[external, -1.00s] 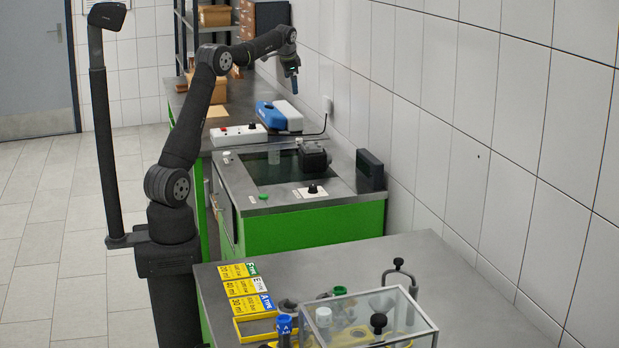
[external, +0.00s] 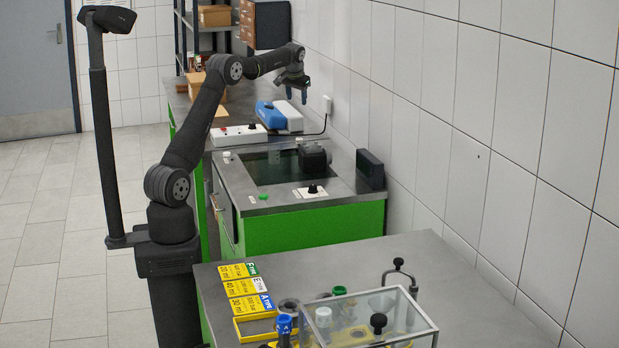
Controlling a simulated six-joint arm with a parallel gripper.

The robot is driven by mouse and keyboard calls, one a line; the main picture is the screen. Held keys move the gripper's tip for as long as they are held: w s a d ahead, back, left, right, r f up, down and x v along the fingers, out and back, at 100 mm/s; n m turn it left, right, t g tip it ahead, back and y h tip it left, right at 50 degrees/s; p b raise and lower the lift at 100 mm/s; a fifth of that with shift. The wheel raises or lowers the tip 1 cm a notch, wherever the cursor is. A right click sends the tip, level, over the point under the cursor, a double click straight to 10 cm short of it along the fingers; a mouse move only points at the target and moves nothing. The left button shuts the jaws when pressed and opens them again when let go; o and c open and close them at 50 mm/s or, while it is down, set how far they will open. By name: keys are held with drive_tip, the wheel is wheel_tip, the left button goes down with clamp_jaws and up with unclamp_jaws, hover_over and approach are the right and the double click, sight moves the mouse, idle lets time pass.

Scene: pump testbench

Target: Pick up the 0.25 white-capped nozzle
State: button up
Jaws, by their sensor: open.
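A white-capped nozzle (external: 323,317) stands upright at the front table, in or behind the clear-walled case. Its lower part and any size marking are too small to read. A blue-capped nozzle (external: 284,325) stands to its left and a green-capped one (external: 339,291) behind it. My gripper (external: 297,96) is open and appears empty. It points down high above the rear bench by the wall, far from the nozzles.
The clear case (external: 408,311) has metal edges and a black knob (external: 379,321). A black-handled clamp (external: 399,269) stands behind it. Yellow label cards (external: 241,288) lie at left.

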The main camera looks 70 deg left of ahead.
wheel_tip(320, 180, down, 6)
drive_tip(key=w+a+n, duration=0.2)
drive_tip(key=n, duration=0.4)
approach(299, 139)
drive_tip(key=shift+n, duration=0.3)
drive_tip(key=x, duration=0.6)
drive_tip(key=shift+w+f, duration=0.25)
drive_tip(key=shift+w, duration=0.2)
drive_tip(key=shift+s+x, duration=0.2)
drive_tip(key=shift+x, duration=1.15)
drive_tip(key=shift+s+x, duration=0.2)
drive_tip(key=shift+x, duration=1.15)
drive_tip(key=c, duration=1)
